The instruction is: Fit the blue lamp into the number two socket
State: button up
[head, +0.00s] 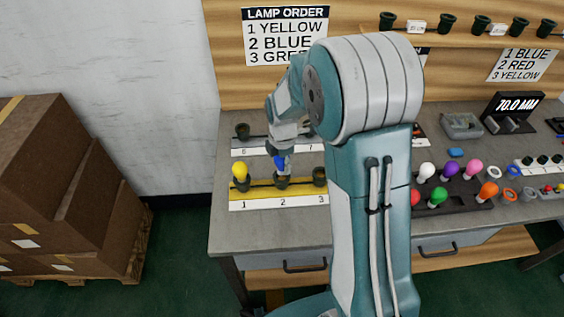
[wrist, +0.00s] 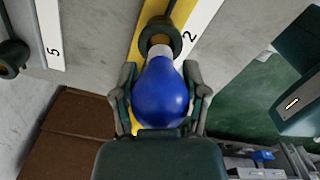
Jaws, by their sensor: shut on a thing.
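The blue lamp (wrist: 160,92) is held between the fingers of my gripper (wrist: 162,95) in the wrist view. Its pale base points at the dark number two socket (wrist: 160,36), and the base end appears at the socket's mouth. I cannot tell whether it is seated. In the head view my gripper (head: 283,153) is above the number two socket (head: 283,182), with a bit of the blue lamp (head: 279,162) showing. The yellow lamp (head: 240,173) stands in socket one. Socket three (head: 319,176) is empty on the yellow strip (head: 262,204).
A grey strip (head: 262,151) with more sockets lies behind the yellow one. A dark tray (head: 457,202) of coloured lamps stands to the right, beyond my arm. A lamp order sign (head: 286,35) hangs on the back board. Cardboard boxes (head: 70,190) are stacked at the left.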

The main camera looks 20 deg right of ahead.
jog(key=shift+f, duration=1.15)
jog(key=o, duration=1.1)
notch_tip(320, 180, up, 12)
jog(key=shift+f, duration=0.1)
jog(key=s+r+m+t, duration=0.2)
jog(key=s+r+m, duration=0.2)
jog(key=s+m, duration=0.3)
jog(key=s+r+m+t, duration=0.1)
jog(key=s+r+m, duration=0.3)
jog(key=s+m, duration=0.3)
jog(key=s+r+m+t, duration=0.2)
jog(key=s+r+m, duration=0.2)
jog(key=s, duration=0.5)
jog(key=shift+s+a+m+t, duration=0.15)
jog(key=shift+m+t, duration=0.15)
jog(key=shift+m, duration=1.1)
